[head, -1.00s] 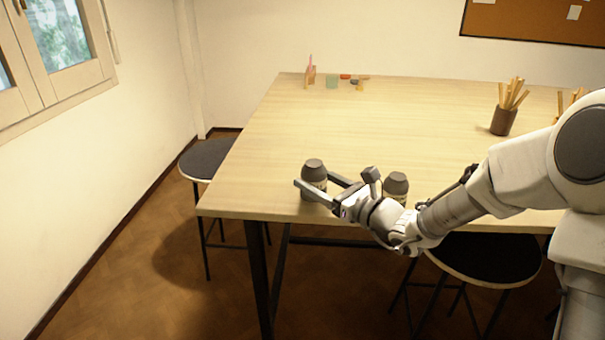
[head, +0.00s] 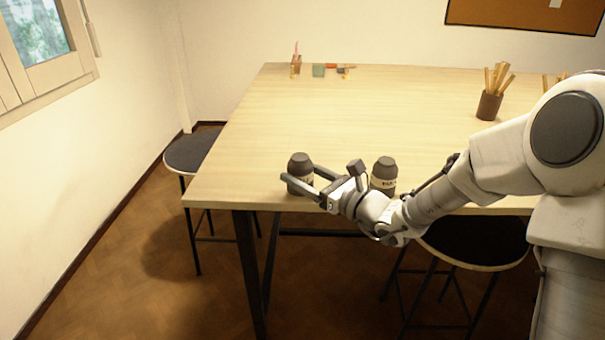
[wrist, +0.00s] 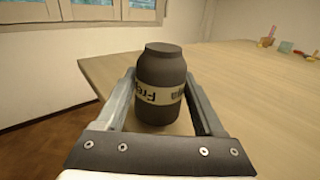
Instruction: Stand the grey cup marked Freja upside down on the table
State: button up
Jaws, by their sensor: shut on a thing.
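The grey cup marked Freja (head: 299,173) is near the front left corner of the table (head: 330,115). It is upright in line, with its narrower closed end up. In the wrist view the cup (wrist: 162,75) stands between the fingers, and its pale band carries lettering that appears upside down. My gripper (head: 303,184) is shut on the cup from its sides, low on the body. The cup's lower edge is at or very near the tabletop; I cannot tell if it touches.
A second similar grey cup (head: 384,172) with a pale band stands just right of my gripper, close to my arm. A brown pot of wooden tools (head: 489,105) and small coloured items (head: 319,70) are farther back. The middle of the table is clear. Stools (head: 190,152) stand around.

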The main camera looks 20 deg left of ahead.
jog(key=shift+f, duration=0.25)
jog(key=o, duration=1.3)
jog(key=shift+c, duration=0.2)
jog(key=shift+d, duration=0.1)
